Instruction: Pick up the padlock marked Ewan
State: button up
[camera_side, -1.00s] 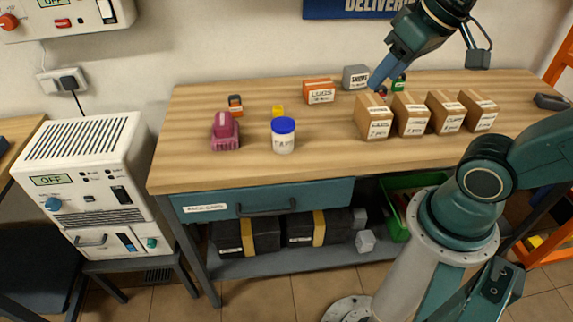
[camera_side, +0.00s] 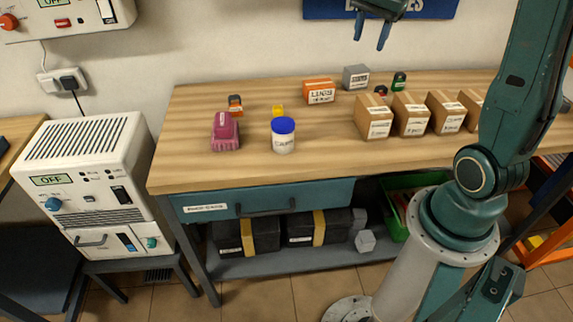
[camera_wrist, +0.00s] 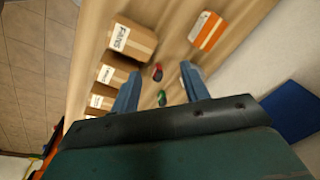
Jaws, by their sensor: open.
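Several small padlock-like items lie on the bench, and I cannot read a name on any of them. A red and dark one (camera_side: 381,91) is behind the cardboard boxes, partly hidden. A green and dark one (camera_side: 399,82) stands just right of it. An orange and dark one (camera_side: 235,104) and a yellow one (camera_side: 278,111) are farther left. My gripper (camera_side: 370,43) is open and empty, high above the back of the bench. In the wrist view the red one (camera_wrist: 157,73) and the green one (camera_wrist: 162,98) show below, between the open fingers.
Several cardboard boxes (camera_side: 374,120) stand in a row in front of the red item. An orange box (camera_side: 319,91) and a grey box (camera_side: 356,77) stand left of it. A blue-capped jar (camera_side: 283,137) and a pink object (camera_side: 226,132) are left. The bench's front middle is clear.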

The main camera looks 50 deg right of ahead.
aim_at(382, 86)
jog(key=d+f+m, duration=0.4)
jog(key=d, duration=0.3)
jog(key=s+d+f+m+g+y, duration=0.1)
jog(key=d+f+m, duration=0.3)
jog(key=d, duration=0.2)
jog(key=shift+d, duration=0.35)
jog(key=shift+f, duration=4.25)
jog(key=shift+d+f, duration=0.1)
jog(key=shift+f, duration=2.45)
grip_shut()
